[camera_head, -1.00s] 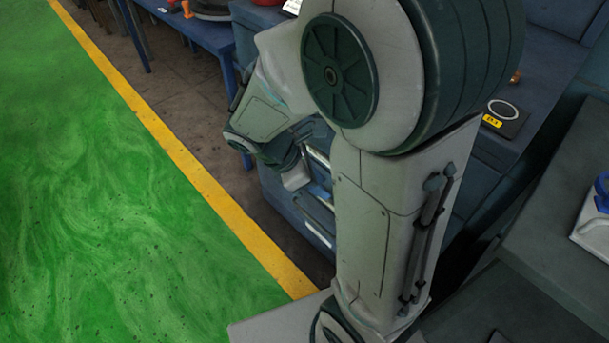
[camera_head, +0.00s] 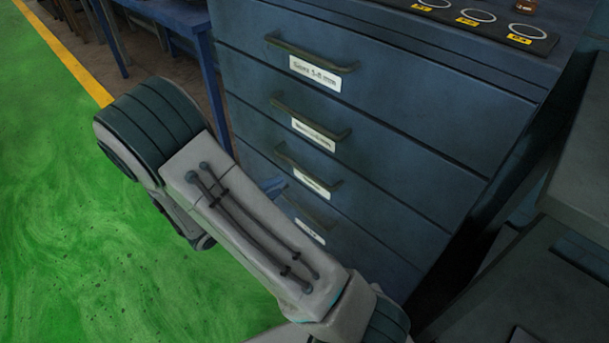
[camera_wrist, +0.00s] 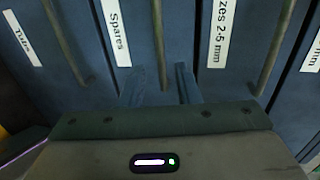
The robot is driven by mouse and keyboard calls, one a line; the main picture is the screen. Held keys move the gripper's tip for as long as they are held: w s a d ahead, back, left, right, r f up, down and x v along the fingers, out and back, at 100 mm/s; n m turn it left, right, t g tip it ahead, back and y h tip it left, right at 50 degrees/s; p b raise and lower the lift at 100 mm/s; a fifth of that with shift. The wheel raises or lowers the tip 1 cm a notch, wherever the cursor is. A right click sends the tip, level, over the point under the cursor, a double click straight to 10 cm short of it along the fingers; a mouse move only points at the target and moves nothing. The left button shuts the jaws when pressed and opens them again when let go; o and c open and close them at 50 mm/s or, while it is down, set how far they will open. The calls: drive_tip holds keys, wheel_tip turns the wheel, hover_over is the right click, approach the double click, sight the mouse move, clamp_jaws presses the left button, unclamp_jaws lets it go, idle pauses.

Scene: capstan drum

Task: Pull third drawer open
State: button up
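The blue drawer cabinet (camera_head: 400,120) stands in the head view with several drawers stacked, all looking flush. The third drawer from the top has a bar handle (camera_head: 308,172) and a white label (camera_head: 312,183). In the wrist view its label (camera_wrist: 116,32) reads "Spares" and its handle (camera_wrist: 150,42) runs between my fingers. My gripper (camera_wrist: 160,72) is open, one finger on each side of this handle. I cannot tell whether either finger touches it. In the head view my arm hides most of the gripper.
Handles of the "Sizes 2-5 mm" drawer (camera_wrist: 275,45) and the "Tubs" drawer (camera_wrist: 66,42) lie on either side. A grey bench (camera_head: 575,165) stands right of the cabinet. Green floor (camera_head: 60,200) is clear at left; a blue table (camera_head: 180,15) is behind.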

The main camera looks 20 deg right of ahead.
sight(304, 169)
drive_tip(key=b+x, duration=0.4)
drive_tip(key=x, duration=0.8)
drive_tip(key=shift+s, duration=0.1)
drive_tip(key=shift+a, duration=0.15)
clamp_jaws()
